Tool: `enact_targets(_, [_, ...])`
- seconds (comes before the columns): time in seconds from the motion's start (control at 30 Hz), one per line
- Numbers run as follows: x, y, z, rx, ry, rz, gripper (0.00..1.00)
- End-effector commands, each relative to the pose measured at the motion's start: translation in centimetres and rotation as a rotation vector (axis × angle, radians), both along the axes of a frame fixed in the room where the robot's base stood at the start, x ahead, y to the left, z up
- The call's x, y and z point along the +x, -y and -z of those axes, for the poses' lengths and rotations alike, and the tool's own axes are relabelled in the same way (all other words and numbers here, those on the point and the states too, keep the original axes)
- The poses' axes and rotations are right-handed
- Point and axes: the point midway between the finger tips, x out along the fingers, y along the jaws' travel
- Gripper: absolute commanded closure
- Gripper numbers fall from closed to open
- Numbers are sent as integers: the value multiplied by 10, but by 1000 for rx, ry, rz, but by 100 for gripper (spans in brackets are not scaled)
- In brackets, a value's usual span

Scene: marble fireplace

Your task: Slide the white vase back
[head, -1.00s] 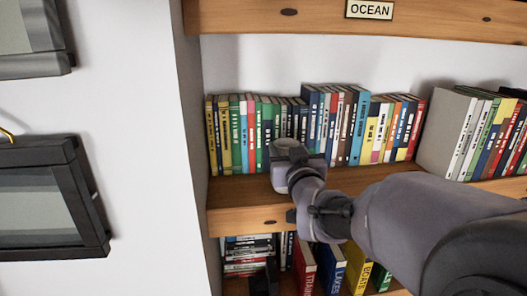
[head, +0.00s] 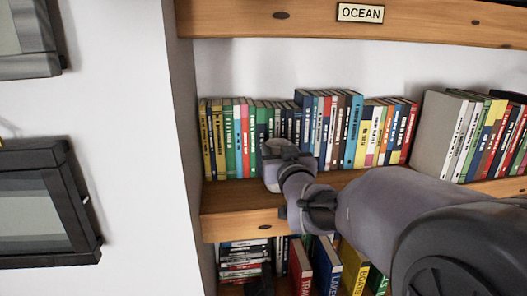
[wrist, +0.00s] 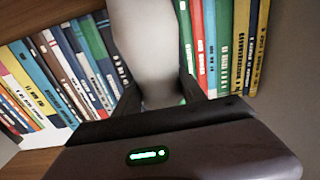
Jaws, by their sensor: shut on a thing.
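In the head view the end of my arm reaches over the shelf (head: 245,225) close to the books. The vase and the fingers are hidden behind my wrist there.
A row of upright books (head: 230,140) fills the back of the shelf behind the vase. More books (head: 440,135) lean at the right. An upper shelf (head: 240,20) bears an OCEAN sign (head: 360,13). A side wall (head: 182,120) bounds the shelf on the left.

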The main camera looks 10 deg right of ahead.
Motion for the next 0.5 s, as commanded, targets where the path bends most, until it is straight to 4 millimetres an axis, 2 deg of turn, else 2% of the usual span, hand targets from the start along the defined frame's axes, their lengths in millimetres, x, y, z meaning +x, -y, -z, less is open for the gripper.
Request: enact_targets(0.5, [13, 0, 5, 2, -7, 1, 100])
